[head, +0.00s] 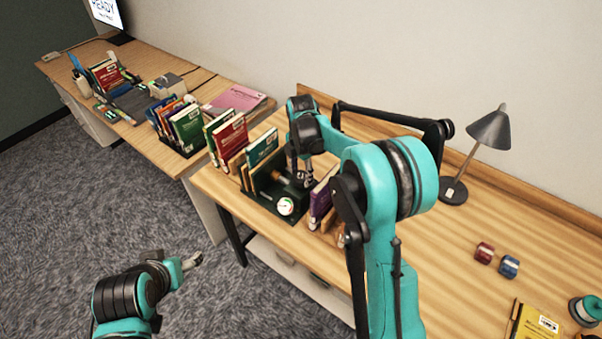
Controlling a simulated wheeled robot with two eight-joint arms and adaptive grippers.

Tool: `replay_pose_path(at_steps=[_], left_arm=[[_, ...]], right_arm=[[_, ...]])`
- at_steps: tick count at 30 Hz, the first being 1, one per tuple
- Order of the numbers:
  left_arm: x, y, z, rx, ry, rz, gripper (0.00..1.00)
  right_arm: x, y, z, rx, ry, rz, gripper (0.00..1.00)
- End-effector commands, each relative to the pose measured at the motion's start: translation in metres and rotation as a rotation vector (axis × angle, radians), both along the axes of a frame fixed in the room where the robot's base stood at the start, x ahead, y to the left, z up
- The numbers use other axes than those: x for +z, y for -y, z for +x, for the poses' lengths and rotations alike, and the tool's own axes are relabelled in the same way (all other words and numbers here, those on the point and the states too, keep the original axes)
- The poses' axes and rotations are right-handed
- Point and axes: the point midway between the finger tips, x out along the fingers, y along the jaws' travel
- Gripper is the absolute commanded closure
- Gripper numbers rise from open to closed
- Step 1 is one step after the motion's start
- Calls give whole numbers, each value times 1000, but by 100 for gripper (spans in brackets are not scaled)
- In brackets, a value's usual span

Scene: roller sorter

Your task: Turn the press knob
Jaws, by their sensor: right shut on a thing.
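The dark green press (282,207) stands on the wooden desk between upright books, with a round white gauge (286,206) on its front. My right gripper (304,180) reaches down from above at the back right of the press and is shut on the press knob. The knob itself is hidden by the fingers and too small to make out. My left gripper (192,262) is low at the left, over the carpet, away from the desk and touching nothing; its fingers are too small to read.
Books (230,140) stand close on the left of the press, and a purple book (321,200) on its right. A grey lamp (491,130), a red spool (484,253) and a blue spool (509,266) are farther right.

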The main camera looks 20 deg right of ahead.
Motion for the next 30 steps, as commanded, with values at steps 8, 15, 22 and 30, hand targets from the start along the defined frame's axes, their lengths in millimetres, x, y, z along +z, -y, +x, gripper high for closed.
replay_pose_path(at_steps=[8, 15, 22, 30], left_arm=[[0, 0, 0, 0, 0, 0, 30], [0, 0, 0, 0, 0, 0, 30], [-1, 0, 0, 0, 0, 0, 30], [-1, 0, 0, 0, 0, 0, 30]], right_arm=[[0, 0, 0, 262, 0, 0, 81], [0, 0, 0, 490, 0, 0, 81], [0, 0, 0, 689, 0, 0, 81], [0, 0, 0, 861, 0, 0, 81]])
